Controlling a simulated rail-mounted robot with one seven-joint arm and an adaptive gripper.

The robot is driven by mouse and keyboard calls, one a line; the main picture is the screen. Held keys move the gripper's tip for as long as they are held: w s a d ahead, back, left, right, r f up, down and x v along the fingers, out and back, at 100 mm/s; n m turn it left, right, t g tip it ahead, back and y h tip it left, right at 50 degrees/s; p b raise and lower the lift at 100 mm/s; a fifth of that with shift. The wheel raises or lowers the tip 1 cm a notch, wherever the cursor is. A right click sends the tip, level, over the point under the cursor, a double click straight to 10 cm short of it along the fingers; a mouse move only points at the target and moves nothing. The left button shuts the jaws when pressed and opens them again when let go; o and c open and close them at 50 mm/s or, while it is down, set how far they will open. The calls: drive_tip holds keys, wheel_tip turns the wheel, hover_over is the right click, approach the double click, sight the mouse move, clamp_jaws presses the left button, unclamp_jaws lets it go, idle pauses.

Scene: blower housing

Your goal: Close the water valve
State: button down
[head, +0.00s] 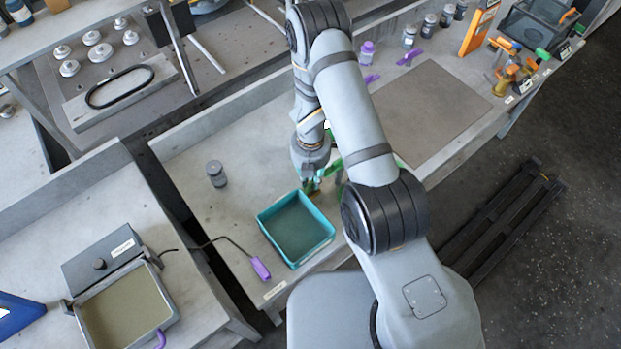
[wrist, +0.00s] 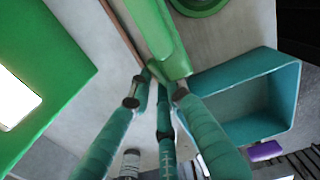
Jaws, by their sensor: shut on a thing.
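A long green bar (wrist: 162,42) runs down from the top of the wrist view to my fingertips. It looks like a lever, but I cannot tell for certain that it is the water valve's handle. My gripper (wrist: 158,84) has its ribbed teal fingers closed at the bar's lower end. A round green part (wrist: 200,5) is cut off at the top of the wrist view. In the head view my gripper (head: 312,186) is low over the bench, just beyond the teal tray, with green parts beside it. My arm hides much of this spot.
The open teal tray (head: 262,222) stands close to my gripper, and also shows in the wrist view (wrist: 285,95). A purple-handled tool (head: 261,268) with a cord lies left of it. A grey jar (head: 216,173) stands farther left. A brown mat (head: 430,110) lies clear at right.

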drive_tip(key=m, duration=0.3)
drive_tip(key=shift+d, duration=0.1)
drive_tip(key=c, duration=1.9)
unclamp_jaws()
